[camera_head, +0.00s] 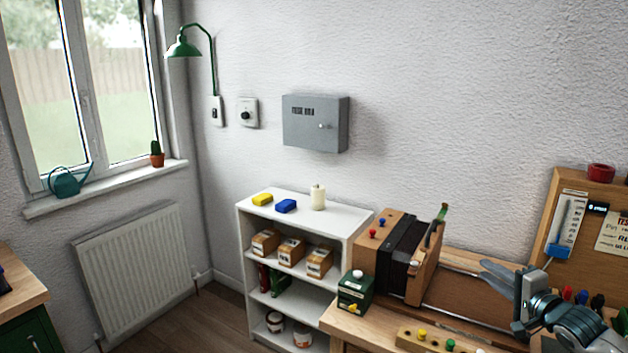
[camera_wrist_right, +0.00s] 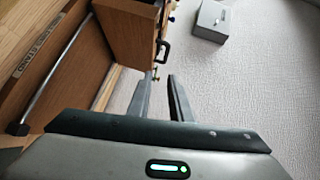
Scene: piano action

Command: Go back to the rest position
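My right gripper (camera_head: 484,270) is at the lower right of the head view, above the rail stand on the workbench. It points left toward the wooden box with black bellows (camera_head: 396,262) and is apart from it. In the right wrist view my right gripper (camera_wrist_right: 160,80) shows two grey fingers with a clear gap and nothing between them. The wooden end of the bellows box (camera_wrist_right: 128,30) with a dark handle (camera_wrist_right: 163,50) shows beyond the fingers. My left gripper is in neither view.
The workbench (camera_head: 340,322) carries a dark green box (camera_head: 354,293) and a wooden block with coloured knobs (camera_head: 425,340). A pegboard (camera_head: 560,205) stands at the right. A white shelf (camera_head: 245,240) stands left of the bench. A grey wall box (camera_head: 315,123) hangs above.

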